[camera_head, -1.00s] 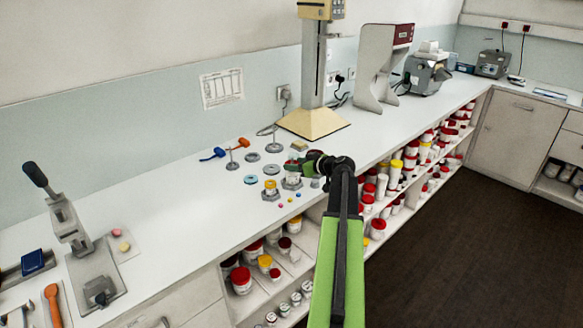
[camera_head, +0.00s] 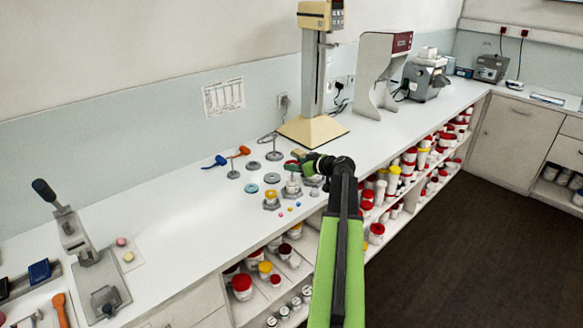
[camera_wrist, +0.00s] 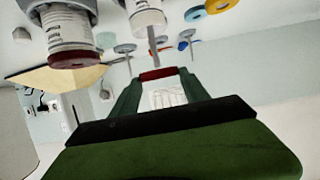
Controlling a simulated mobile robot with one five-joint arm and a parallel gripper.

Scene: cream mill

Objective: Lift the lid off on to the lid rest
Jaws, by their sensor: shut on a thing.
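My gripper (camera_head: 291,167) is above the near part of the bench. The lid is clear of the bench in both views. In the head view a small white jar (camera_head: 293,186) stands in a grey holder just below the gripper, apart from the lid. Flat round discs lie left of it: a grey one (camera_head: 272,178), a blue one (camera_head: 251,188) and another grey one (camera_head: 253,165). I cannot tell which is the lid rest.
A yellow-topped jar (camera_head: 270,199) stands in a holder left of the white jar. Two upright pins on round bases (camera_head: 274,155) stand behind the discs. A yellow-based column (camera_head: 312,130) stands farther back.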

